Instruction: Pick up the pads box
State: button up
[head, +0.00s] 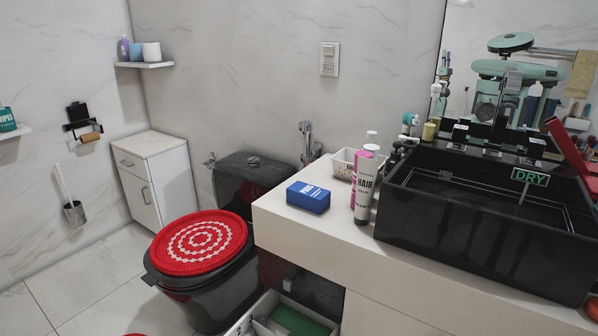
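The pads box (308,198) is a small blue box with white lettering. It lies on the left end of the white counter (310,235), close to the front edge. Nothing rests on it and nothing touches it. My gripper is not directly in view. The mirror at the upper right reflects teal and dark parts that look like my own body, but I cannot make out a gripper there.
Right of the box stand a hair bottle (365,188), a pink bottle and a white basket (346,163). A black vessel sink (480,225) fills the counter's right. Left is a black toilet with a red cover (200,242). An open drawer (262,325) juts out below.

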aim_at(311, 198)
jog(key=i+l+z, duration=0.35)
jog(key=i, duration=0.4)
jog(key=i+l+z, duration=0.2)
jog(key=i, duration=0.15)
